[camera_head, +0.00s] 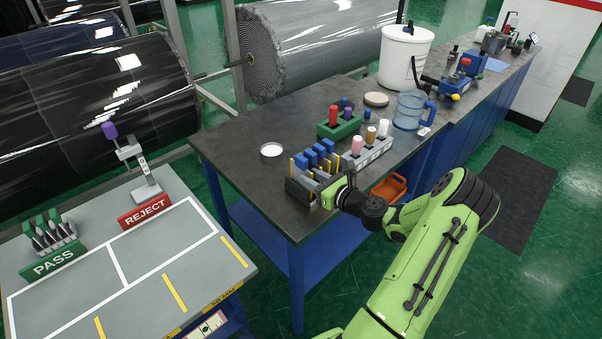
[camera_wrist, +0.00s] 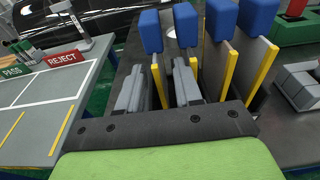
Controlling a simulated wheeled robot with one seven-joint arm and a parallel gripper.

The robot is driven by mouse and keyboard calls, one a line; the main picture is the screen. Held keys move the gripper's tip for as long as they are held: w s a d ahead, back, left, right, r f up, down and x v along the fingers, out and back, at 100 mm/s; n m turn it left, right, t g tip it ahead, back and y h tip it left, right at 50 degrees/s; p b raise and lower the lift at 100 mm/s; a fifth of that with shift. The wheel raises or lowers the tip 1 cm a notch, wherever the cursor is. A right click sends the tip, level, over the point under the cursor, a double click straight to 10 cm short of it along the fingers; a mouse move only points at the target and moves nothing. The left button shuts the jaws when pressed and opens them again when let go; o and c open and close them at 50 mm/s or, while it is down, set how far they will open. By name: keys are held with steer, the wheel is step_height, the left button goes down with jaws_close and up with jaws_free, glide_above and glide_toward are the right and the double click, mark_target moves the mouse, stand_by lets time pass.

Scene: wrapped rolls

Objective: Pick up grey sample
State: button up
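Several upright panels with blue blocks on top and yellow front edges stand in a row on the dark bench (camera_head: 235,150). The wrist view shows a left panel's blue block (camera_wrist: 150,31), a second one (camera_wrist: 185,24), and two further right whose faces look grey-brown (camera_wrist: 257,72). I cannot tell which panel is the grey sample. My gripper (camera_head: 308,188) is at the near side of the row. In the wrist view my gripper's grey fingers (camera_wrist: 160,92) are spread, with a gap between them and a yellow edge showing there. I cannot tell whether they touch a panel.
A round white-topped dish (camera_head: 271,150) lies left of the row. A green block with a red peg (camera_head: 334,116) and a grey holder of bottles (camera_head: 368,152) stand behind and right.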

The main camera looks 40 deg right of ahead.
mark_target(301, 172)
steer(key=w, duration=0.5)
steer(key=shift+a+f, duration=0.15)
steer(key=shift+f, duration=0.25)
steer(key=shift+s+r, duration=0.1)
steer(key=shift+s, duration=0.1)
steer(key=shift+c, duration=0.4)
jaws_close()
step_height(301, 172, up, 10)
steer(key=shift+r+p, duration=0.1)
steer(key=shift+p, duration=1)
